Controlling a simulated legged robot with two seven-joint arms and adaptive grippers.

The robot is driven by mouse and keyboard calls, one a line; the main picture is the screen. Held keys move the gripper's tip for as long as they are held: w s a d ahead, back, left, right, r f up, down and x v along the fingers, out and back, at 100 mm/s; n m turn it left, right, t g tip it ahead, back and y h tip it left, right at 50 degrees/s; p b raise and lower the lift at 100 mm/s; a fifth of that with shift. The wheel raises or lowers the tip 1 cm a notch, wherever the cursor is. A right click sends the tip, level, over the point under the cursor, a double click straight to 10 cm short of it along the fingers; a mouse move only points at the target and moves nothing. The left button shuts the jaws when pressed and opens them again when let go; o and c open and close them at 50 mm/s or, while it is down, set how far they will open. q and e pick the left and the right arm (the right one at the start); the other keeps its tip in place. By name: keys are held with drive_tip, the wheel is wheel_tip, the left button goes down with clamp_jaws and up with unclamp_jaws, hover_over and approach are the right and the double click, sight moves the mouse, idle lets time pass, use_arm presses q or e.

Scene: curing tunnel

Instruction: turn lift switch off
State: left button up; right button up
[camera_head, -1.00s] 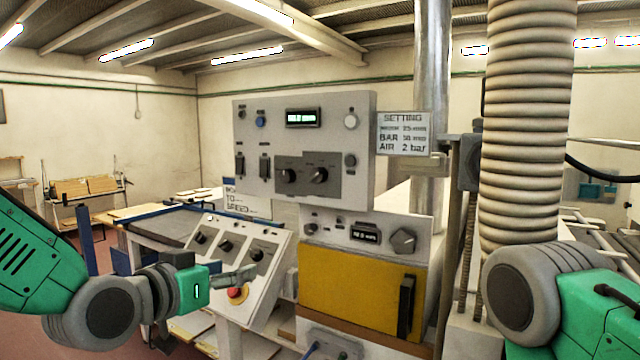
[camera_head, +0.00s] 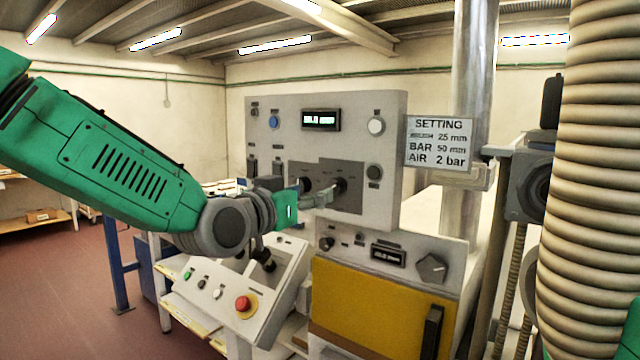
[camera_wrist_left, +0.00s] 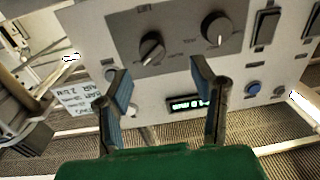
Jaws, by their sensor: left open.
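A grey control box (camera_head: 390,150) carries a darker plate with two black rotary knobs, a left knob (camera_head: 307,184) and a right knob (camera_head: 341,187). Both also show in the upside-down left wrist view, the right knob (camera_wrist_left: 151,48) and the left knob (camera_wrist_left: 217,28). I cannot read which is labelled lift. My left gripper (camera_head: 328,194) is in front of this plate, partly covering the knobs. In the left wrist view its two fingers (camera_wrist_left: 160,78) are apart with nothing between them; I cannot tell whether they touch a knob. My right gripper is out of view.
A sloped panel (camera_head: 270,275) with a red button (camera_head: 243,304) lies below my left arm. A yellow door panel (camera_head: 370,310) is below the box. A setting sign (camera_head: 439,143) and a large ribbed hose (camera_head: 600,170) stand at the right.

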sight(333, 184)
use_arm(q)
drive_tip(key=w+d, duration=0.2)
drive_tip(key=d, duration=0.1)
drive_tip(key=w+d, duration=0.1)
drive_tip(key=shift+d+p, duration=0.3)
drive_tip(key=shift+p, duration=0.05)
drive_tip(key=shift+w+d+r, duration=0.15)
drive_tip(key=shift+w+d, duration=0.05)
drive_tip(key=shift+w+a, duration=0.1)
drive_tip(key=shift+w, duration=0.1)
drive_tip(key=shift+w+a+f, duration=0.2)
drive_tip(key=shift+w+a, duration=0.4)
drive_tip(key=shift+a, duration=0.25)
drive_tip(key=shift+s+d, duration=0.1)
drive_tip(key=shift+d, duration=0.25)
drive_tip(key=shift+c, duration=1.1)
drive_tip(key=shift+s+d+r, duration=0.15)
drive_tip(key=shift+d, duration=0.25)
drive_tip(key=c, duration=0.9)
drive_tip(key=shift+a, duration=0.1)
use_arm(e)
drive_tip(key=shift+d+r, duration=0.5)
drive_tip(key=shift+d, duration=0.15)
